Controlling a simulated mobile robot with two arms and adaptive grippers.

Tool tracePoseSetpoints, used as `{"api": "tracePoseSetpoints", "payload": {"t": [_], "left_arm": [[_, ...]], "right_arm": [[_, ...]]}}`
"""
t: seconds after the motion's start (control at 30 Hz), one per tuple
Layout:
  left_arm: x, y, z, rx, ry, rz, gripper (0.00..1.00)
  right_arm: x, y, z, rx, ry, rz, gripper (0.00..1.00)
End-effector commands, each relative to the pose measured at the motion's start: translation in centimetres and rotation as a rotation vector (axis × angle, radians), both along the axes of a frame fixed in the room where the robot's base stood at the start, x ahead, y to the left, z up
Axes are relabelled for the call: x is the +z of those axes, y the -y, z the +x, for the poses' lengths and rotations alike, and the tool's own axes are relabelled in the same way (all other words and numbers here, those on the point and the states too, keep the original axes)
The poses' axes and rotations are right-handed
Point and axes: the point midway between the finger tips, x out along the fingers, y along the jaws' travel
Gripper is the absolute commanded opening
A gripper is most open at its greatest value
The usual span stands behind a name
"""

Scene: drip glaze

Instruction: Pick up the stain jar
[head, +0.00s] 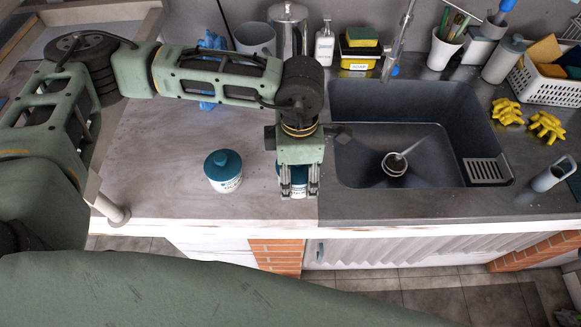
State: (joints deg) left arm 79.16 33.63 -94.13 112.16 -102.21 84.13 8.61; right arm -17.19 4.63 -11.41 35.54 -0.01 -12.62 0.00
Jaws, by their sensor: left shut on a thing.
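My left gripper (299,192) points down at the front of the counter, left of the sink. It is shut on a white jar with a blue upper part (297,178), which shows only in part between the fingers. The palm and fingers hide most of this jar, and I cannot tell whether it touches the counter. A second white jar with a teal lid (223,170) stands upright on the counter to the left, apart from the gripper. The labels are too small to read, so I cannot tell which is the stain jar. My right gripper is not in view.
A dark sink (440,150) with a faucet (398,45) lies to the right. A steel canister (288,28) and a soap bottle (324,45) stand at the back. The counter (150,165) left of the teal-lidded jar is clear.

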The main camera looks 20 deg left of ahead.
Motion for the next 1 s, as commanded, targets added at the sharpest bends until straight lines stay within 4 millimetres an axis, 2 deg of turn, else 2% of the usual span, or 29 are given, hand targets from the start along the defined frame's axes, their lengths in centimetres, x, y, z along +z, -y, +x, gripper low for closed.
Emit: {"api": "tracePoseSetpoints", "payload": {"t": [0.5,1.0], "left_arm": [[2.6,3.2,-2.8,-0.002,0.003,-0.002,0.27],[3.6,4.4,-4.0,-0.001,0.002,-0.002,0.27]], "right_arm": [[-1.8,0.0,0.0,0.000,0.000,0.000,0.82],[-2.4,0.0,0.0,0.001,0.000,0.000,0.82]]}}
